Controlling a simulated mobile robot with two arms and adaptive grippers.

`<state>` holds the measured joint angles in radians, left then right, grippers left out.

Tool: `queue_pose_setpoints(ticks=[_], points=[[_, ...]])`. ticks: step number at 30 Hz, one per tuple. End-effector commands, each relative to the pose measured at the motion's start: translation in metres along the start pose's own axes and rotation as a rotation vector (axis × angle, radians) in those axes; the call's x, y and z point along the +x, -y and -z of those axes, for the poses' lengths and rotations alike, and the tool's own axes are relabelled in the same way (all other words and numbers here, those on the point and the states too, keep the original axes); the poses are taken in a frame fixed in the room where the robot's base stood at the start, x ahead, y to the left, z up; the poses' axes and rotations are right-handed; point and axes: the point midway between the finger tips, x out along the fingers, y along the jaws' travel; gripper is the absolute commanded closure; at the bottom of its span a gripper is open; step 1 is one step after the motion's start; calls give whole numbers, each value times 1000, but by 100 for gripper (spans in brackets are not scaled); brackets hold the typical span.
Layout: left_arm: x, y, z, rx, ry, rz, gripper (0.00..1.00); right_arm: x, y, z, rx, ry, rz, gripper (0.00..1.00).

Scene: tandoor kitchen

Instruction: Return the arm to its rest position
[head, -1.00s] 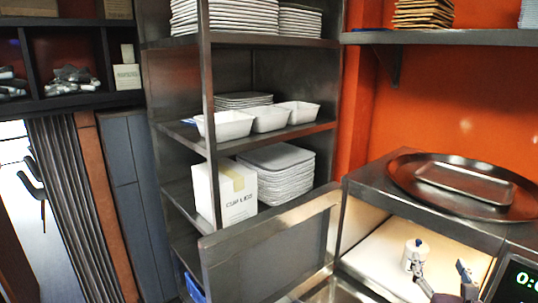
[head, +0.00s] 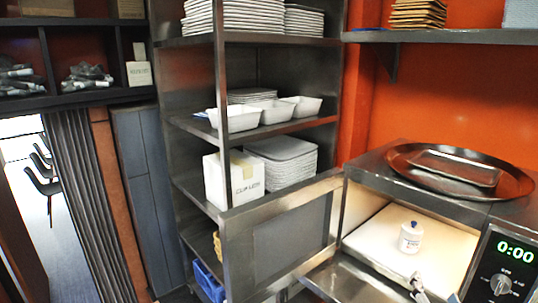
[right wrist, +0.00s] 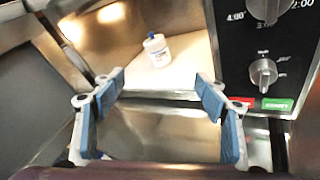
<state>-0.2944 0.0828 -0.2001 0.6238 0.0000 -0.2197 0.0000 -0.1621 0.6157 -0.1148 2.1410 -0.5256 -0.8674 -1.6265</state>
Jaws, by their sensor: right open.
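My right gripper (head: 433,292) shows only in part at the bottom edge of the head view, in front of the open microwave. In the right wrist view my right gripper (right wrist: 161,80) is open, with its blue-padded fingers wide apart and nothing between them. A small white jar with a blue top (head: 411,238) stands upright on the pale floor of the microwave. It also shows in the right wrist view (right wrist: 157,52), beyond the fingertips and apart from them. My left gripper is not in view.
The microwave door (head: 285,240) stands open to the left. The control panel (head: 508,262) reads 0:00, right of the opening. A round tray (head: 405,172) lies on top of the microwave. A metal shelf rack with white dishes (head: 237,118) stands to the left.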

Motion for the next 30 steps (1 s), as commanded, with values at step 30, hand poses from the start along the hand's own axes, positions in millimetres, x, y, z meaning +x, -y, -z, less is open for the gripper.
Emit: queue_pose_setpoints(ticks=[30], points=[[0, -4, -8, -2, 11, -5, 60, -295, 36, 258, 1980, -205, 1360, 33]])
